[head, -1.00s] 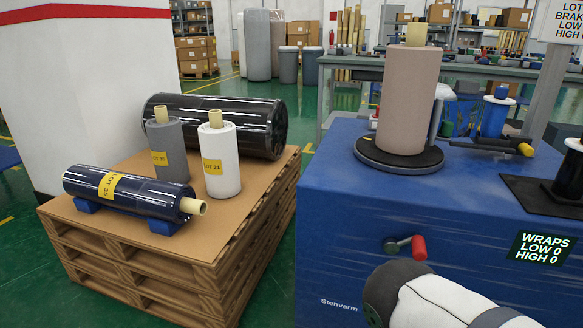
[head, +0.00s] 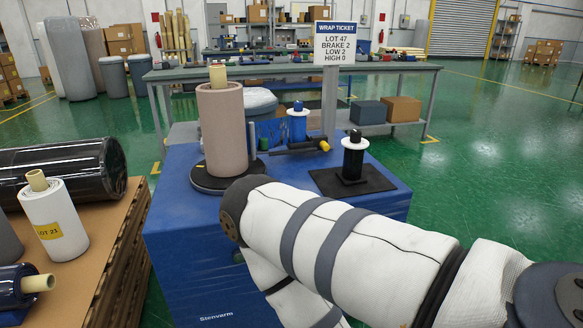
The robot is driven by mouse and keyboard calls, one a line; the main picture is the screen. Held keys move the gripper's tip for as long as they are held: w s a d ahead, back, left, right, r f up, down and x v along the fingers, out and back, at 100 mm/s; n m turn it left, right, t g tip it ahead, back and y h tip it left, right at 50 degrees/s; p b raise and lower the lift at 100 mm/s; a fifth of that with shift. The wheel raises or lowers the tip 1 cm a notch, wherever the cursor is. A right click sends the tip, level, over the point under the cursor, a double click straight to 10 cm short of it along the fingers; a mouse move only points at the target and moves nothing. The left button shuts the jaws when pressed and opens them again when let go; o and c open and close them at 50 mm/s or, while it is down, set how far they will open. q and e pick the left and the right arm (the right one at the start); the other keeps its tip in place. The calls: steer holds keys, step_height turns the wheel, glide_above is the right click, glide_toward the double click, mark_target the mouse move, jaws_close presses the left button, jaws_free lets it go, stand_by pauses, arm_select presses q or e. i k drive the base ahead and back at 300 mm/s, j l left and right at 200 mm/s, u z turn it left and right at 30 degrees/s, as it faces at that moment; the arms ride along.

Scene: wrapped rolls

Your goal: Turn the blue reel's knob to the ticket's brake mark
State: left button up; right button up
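The blue reel (head: 297,127) stands upright at the back of the blue machine, between white flanges. Its blue knob (head: 298,106) is on top; its setting is too small to read. Neither gripper is in view.
A pinkish wrapped roll (head: 222,130) stands on a black turntable (head: 207,184). A black reel (head: 355,158) stands on a black plate (head: 378,181). A black bar with a yellow end (head: 324,146) lies before the blue reel.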

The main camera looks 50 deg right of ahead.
mark_target(298, 104)
steer(key=z, duration=1.9)
